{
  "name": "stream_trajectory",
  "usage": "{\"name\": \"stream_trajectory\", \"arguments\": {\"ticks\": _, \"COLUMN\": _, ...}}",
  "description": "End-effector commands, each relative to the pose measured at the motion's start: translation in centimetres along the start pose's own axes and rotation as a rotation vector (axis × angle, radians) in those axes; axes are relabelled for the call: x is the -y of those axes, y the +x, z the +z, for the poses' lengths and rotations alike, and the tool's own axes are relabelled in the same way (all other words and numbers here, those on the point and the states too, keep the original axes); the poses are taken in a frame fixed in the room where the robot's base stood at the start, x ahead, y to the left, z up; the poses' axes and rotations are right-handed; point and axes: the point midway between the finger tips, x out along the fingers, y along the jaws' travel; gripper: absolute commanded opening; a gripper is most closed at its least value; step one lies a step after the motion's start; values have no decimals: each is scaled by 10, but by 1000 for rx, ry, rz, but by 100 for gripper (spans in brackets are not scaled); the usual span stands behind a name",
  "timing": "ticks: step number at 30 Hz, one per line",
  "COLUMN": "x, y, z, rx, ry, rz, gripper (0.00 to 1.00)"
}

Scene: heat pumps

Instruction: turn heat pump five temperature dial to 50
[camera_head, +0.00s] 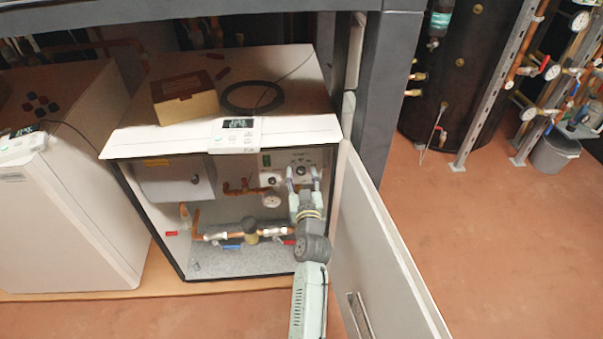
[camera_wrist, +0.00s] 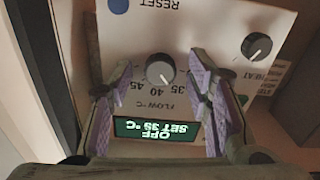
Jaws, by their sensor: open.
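The heat pump cabinet (camera_head: 130,148) stands open, with a white control panel (camera_head: 270,178) inside at the upper right. In the wrist view the panel appears upside down. Its grey flow temperature dial (camera_wrist: 160,70) has a white pointer line and the marks 35, 40 and 45 near it. A lit green display (camera_wrist: 152,129) reads OFF and SET with a value that looks like 35 °C. My gripper (camera_wrist: 161,72) is open, its purple-padded fingers on either side of the dial with visible gaps. The head view shows my gripper (camera_head: 303,182) in front of the panel.
A second dial (camera_wrist: 257,46), marked HEAT, sits beside the right finger. A blue RESET button (camera_wrist: 118,5) is nearby. The open cabinet door (camera_head: 378,240) stands right of my arm. Pipes and valves (camera_head: 250,234) lie below the panel. A cardboard box (camera_head: 185,98) sits on top.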

Motion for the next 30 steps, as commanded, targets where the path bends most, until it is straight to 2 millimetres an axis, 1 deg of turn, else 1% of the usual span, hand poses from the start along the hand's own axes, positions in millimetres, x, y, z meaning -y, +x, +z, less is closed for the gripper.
{"name": "stream_trajectory", "arguments": {"ticks": 2, "x": 0, "y": 0, "z": 0, "rx": 0, "ry": 0, "rz": 0, "gripper": 45}}
{"name": "stream_trajectory", "arguments": {"ticks": 22, "x": 0, "y": 0, "z": 0, "rx": 0, "ry": 0, "rz": 0, "gripper": 1}}
{"name": "stream_trajectory", "arguments": {"ticks": 23, "x": 0, "y": 0, "z": 0, "rx": 0, "ry": 0, "rz": 0, "gripper": 0}}
{"name": "stream_trajectory", "arguments": {"ticks": 30, "x": 0, "y": 0, "z": 0, "rx": 0, "ry": 14, "rz": 0, "gripper": 0}}
